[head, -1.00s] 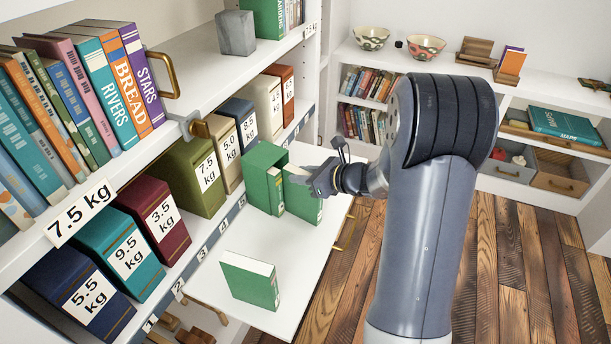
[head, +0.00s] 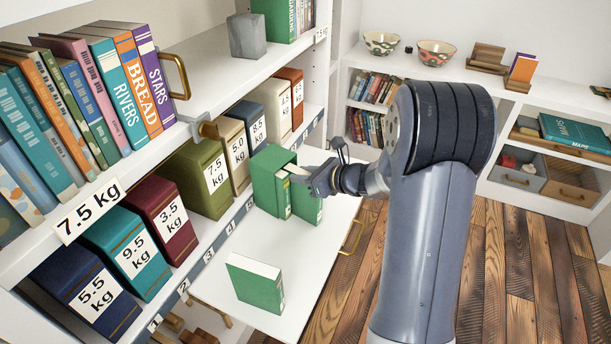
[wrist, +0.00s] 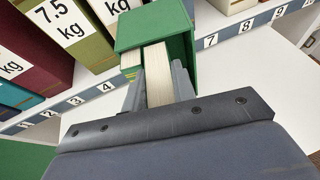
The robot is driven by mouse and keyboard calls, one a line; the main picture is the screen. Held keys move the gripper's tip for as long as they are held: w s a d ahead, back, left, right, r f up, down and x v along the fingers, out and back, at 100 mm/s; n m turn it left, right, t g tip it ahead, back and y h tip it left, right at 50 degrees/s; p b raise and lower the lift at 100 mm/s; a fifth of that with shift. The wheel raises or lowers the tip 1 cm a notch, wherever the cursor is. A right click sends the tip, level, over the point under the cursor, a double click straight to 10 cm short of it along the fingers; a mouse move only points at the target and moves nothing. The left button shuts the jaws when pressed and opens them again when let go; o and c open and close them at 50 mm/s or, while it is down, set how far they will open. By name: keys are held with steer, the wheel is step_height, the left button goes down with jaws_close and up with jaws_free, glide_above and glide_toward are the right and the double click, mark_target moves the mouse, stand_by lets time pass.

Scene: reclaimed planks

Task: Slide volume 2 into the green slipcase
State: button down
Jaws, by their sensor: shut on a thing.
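The green slipcase (head: 268,178) stands on the white fold-down board, its open side facing my gripper. In the wrist view the slipcase (wrist: 157,22) shows a book (wrist: 131,60) at the left of its opening. My gripper (head: 318,178) is shut on a green book (head: 307,208) with pale pages, taken as volume 2. In the wrist view my gripper (wrist: 158,90) has a finger on each side of the held book (wrist: 157,75). The book's far end is at the slipcase opening and seems partly inside; how deep is hidden. Its volume number is not readable.
Another green book (head: 255,283) stands apart on the board (head: 225,275). Weight-labelled boxes, including an olive one (head: 195,180), fill the shelf behind. A grey block (head: 247,36) sits above. Room is free at the board's front.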

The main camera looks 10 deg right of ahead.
stand_by(0.4)
steer(key=shift+s+d, duration=1.15)
steer(key=shift+s, duration=0.1)
steer(key=shift+w+a+b, duration=0.4)
steer(key=shift+w+a, duration=0.85)
steer(key=shift+w, duration=0.1)
stand_by(1.6)
steer(key=c, duration=1.6)
jaws_free()
steer(key=o, duration=0.5)
steer(key=shift+s, duration=0.1)
steer(key=shift+p+v, duration=0.55)
steer(key=shift+v, duration=4.95)
